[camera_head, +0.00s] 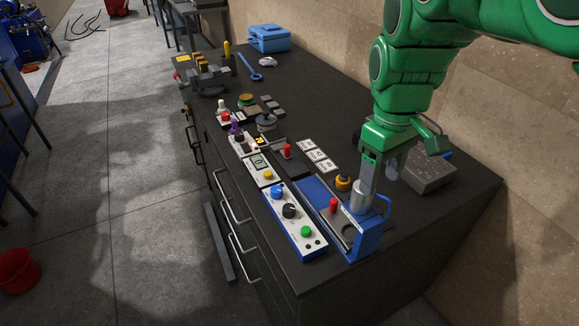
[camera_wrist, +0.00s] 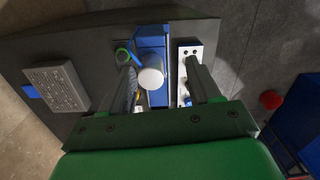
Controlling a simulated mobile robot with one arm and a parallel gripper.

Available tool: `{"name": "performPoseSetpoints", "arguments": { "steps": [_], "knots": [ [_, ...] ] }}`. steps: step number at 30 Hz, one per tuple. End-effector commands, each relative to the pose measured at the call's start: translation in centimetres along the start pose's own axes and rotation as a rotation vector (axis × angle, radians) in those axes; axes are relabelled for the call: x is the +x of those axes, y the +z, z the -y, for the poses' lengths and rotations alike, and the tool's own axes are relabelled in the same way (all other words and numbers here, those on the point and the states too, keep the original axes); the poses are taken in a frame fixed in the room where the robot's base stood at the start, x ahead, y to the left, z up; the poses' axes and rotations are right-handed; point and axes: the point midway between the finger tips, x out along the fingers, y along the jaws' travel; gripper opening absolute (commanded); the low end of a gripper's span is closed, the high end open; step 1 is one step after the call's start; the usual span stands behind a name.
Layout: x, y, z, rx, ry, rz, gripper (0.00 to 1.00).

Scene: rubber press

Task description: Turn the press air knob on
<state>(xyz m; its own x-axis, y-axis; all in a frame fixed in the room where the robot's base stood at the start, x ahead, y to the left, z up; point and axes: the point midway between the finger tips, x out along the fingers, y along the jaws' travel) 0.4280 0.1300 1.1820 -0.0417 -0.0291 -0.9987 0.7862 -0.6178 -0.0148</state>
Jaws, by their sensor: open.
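The blue press (camera_head: 368,230) stands near the table's front edge, with a silver cylinder (camera_head: 358,195) on top. To its left lies a white control panel (camera_head: 312,238) with a blue knob (camera_head: 277,191), a black knob (camera_head: 290,211) and a green button (camera_head: 306,231). I cannot tell which knob is the air knob. My gripper (camera_head: 380,168) is open and points down near the press cylinder, right of the panel. In the wrist view the cylinder (camera_wrist: 150,78) shows between the spread fingers. The panel (camera_wrist: 196,48) lies beside the right finger, which partly hides it.
White labels (camera_head: 318,155), a yellow-black knob (camera_head: 343,182) and more small panels (camera_head: 260,170) crowd the table. A grey block (camera_head: 430,173) sits near the wall. A vise (camera_head: 208,78) and a blue toolbox (camera_head: 269,39) stand farther back. The front table corner is bare.

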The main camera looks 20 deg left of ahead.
Motion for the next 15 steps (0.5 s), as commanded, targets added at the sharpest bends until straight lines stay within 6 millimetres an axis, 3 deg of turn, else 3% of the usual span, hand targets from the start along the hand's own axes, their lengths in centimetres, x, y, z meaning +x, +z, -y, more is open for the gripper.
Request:
{"name": "performPoseSetpoints", "arguments": {
  "steps": [8, 15],
  "knots": [
    [0.3, -8.5, 0.5, -0.275, 0.024, -0.018, 0.62],
    [0.8, -15.8, 2.0, -0.512, 0.050, -0.038, 0.62]
  ]
}}
